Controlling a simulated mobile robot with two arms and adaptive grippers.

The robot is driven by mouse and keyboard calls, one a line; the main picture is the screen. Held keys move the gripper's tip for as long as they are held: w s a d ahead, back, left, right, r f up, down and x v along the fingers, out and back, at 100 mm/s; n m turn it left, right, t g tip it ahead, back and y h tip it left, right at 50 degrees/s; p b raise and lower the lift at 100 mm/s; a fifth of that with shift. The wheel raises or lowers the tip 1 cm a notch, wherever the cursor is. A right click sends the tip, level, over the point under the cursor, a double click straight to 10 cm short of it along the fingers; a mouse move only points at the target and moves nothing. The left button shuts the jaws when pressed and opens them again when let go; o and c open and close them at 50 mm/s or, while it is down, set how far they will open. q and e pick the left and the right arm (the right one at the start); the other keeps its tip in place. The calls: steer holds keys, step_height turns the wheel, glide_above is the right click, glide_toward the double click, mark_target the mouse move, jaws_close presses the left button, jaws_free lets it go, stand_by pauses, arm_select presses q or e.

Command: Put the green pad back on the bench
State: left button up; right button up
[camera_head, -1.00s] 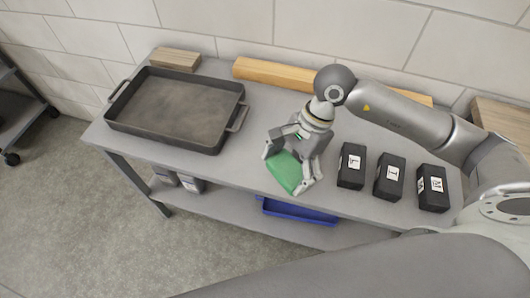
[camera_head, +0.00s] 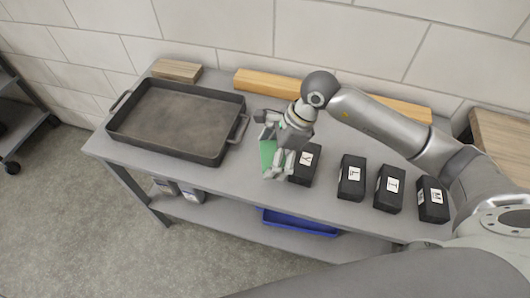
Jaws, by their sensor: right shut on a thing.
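The green pad (camera_head: 268,154) is in my right gripper (camera_head: 271,152), over the grey bench (camera_head: 235,172) between the black tray and the nearest black block. The right gripper is shut on the pad, and its fingers cover part of it. The pad looks narrower than before, turned or tilted. I cannot tell whether it touches the bench top. My left gripper is not in view.
A large black tray (camera_head: 243,130) fills the bench's left. Black lettered blocks stand in a row to the right, the nearest (camera_head: 307,167) close beside my gripper. A wooden beam (camera_head: 255,83) lies along the back. A blue bin (camera_head: 300,222) sits below.

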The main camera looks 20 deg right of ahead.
steer(key=p, duration=0.2)
glide_above(260, 163)
steer(key=d, duration=0.2)
steer(key=f, duration=0.6)
steer(key=shift+s+a+f, duration=0.1)
steer(key=shift+s+a, duration=0.15)
steer(key=shift+s, duration=0.05)
steer(key=shift+w+f, duration=0.1)
steer(key=shift+f, duration=0.25)
step_height(260, 163, down, 2)
steer(key=shift+p, duration=0.6)
steer(key=shift+f, duration=0.3)
steer(key=shift+f, duration=0.2)
steer(key=o, duration=0.8)
steer(key=shift+c, duration=0.2)
